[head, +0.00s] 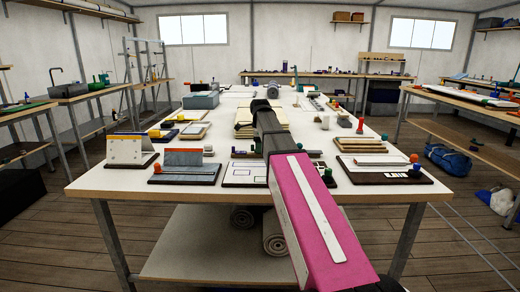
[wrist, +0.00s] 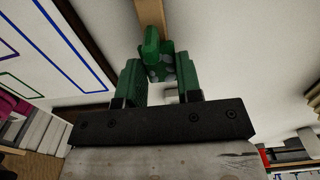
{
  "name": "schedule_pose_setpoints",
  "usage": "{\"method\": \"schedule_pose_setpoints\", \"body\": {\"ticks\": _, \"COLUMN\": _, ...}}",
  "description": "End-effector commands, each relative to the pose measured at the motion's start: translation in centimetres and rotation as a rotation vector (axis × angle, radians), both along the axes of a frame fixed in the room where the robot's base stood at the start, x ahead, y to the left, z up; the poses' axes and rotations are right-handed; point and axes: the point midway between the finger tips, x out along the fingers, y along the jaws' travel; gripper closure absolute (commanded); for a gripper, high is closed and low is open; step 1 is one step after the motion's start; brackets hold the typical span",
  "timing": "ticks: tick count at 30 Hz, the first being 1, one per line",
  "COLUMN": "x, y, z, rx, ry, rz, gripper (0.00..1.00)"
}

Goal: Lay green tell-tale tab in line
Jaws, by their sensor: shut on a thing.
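In the wrist view my gripper (wrist: 158,78) has its two green-faced fingers closed around a small green piece (wrist: 153,45), which I take as the green tell-tale tab. Its lower part is partly hidden between the fingers. A wooden strip (wrist: 150,12) runs up behind the tab; I cannot tell whether they touch. A white board with blue and green outlines (wrist: 52,42) lies to the left. In the head view this outlined board (head: 245,173) is at the table's front, partly behind my magenta arm. My gripper cannot be made out there.
A green knob (head: 327,174) stands just right of my arm. A board with a red-grey stand (head: 184,166) is to the left, and a dark-edged board (head: 385,171) to the right. Stacked boards (head: 243,122) lie farther back. The table's front edge has little bare room.

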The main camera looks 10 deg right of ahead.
Motion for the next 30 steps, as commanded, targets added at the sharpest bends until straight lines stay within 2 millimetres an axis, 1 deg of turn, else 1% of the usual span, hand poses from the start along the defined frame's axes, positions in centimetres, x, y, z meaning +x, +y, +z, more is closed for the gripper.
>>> {"method": "schedule_pose_setpoints", "body": {"ticks": 22, "x": 0.0, "y": 0.0, "z": 3.9, "rx": 0.0, "ry": -0.001, "rz": 0.0, "gripper": 0.85}}
{"method": "schedule_pose_setpoints", "body": {"ticks": 25, "x": 0.0, "y": 0.0, "z": 4.3, "rx": 0.0, "ry": -0.001, "rz": 0.0, "gripper": 0.85}}
{"method": "schedule_pose_setpoints", "body": {"ticks": 30, "x": 0.0, "y": 0.0, "z": 4.3, "rx": 0.0, "ry": 0.0, "rz": 0.0, "gripper": 0.85}}
